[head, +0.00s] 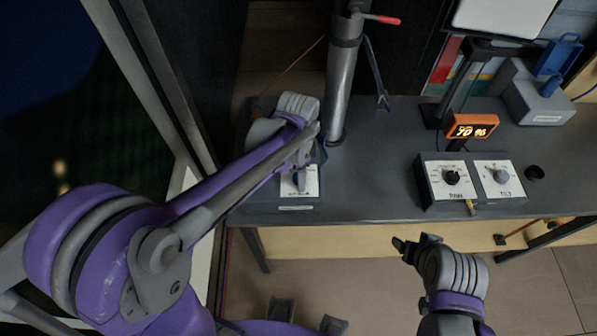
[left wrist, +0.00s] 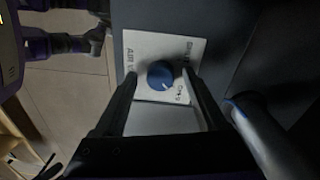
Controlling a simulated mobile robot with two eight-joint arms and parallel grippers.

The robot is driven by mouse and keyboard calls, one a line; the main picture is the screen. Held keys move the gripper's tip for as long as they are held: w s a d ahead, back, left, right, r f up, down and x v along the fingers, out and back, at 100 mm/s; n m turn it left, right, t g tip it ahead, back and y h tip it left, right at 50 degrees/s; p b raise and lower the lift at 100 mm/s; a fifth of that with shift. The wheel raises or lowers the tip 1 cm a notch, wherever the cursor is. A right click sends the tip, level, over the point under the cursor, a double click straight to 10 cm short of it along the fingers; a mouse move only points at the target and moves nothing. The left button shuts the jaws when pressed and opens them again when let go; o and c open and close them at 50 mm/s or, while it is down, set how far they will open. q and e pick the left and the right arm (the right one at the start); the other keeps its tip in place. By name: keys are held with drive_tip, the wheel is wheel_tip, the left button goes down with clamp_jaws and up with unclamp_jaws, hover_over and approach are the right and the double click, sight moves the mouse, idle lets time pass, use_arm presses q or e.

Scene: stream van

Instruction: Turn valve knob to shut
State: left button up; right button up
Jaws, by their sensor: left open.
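The valve knob (left wrist: 161,75) is a round blue knob on a white label plate (left wrist: 188,48). In the left wrist view it sits between the fingers of my left gripper (left wrist: 160,80), which is open around it; I cannot tell whether either finger touches it. In the head view the label plate (head: 312,184) shows at the desk's left end, and my left gripper (head: 300,178) is over it, hiding most of the knob. My right gripper (head: 403,246) hangs in front of the desk, away from the knob, and its fingers are too small to read.
A grey metal mast (head: 340,90) stands just behind the knob. A box with PAN (head: 451,178) and TILT (head: 500,176) dials sits to the right, below an orange digital display (head: 473,126). The desk (head: 375,175) between the mast and the dial box is clear.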

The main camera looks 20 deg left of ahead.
use_arm(q)
clamp_jaws()
idle(0.4)
drive_tip(key=shift+n, duration=0.3)
use_arm(e)
drive_tip(key=shift+f, duration=0.15)
use_arm(q)
drive_tip(key=n+b, duration=0.1)
drive_tip(key=n, duration=0.2)
drive_tip(key=shift+f+n, duration=0.1)
drive_tip(key=shift+n, duration=0.3)
drive_tip(key=n+b, duration=0.1)
drive_tip(key=n, duration=0.8)
drive_tip(key=shift+b, duration=0.3)
drive_tip(key=shift+s+d+n+t, duration=0.1)
drive_tip(key=shift+n+t, duration=0.2)
drive_tip(key=shift+n, duration=2)
use_arm(e)
drive_tip(key=shift+s+f, duration=0.35)
drive_tip(key=shift+f, duration=0.6)
drive_tip(key=shift+s+f, duration=0.3)
drive_tip(key=shift+f, duration=0.6)
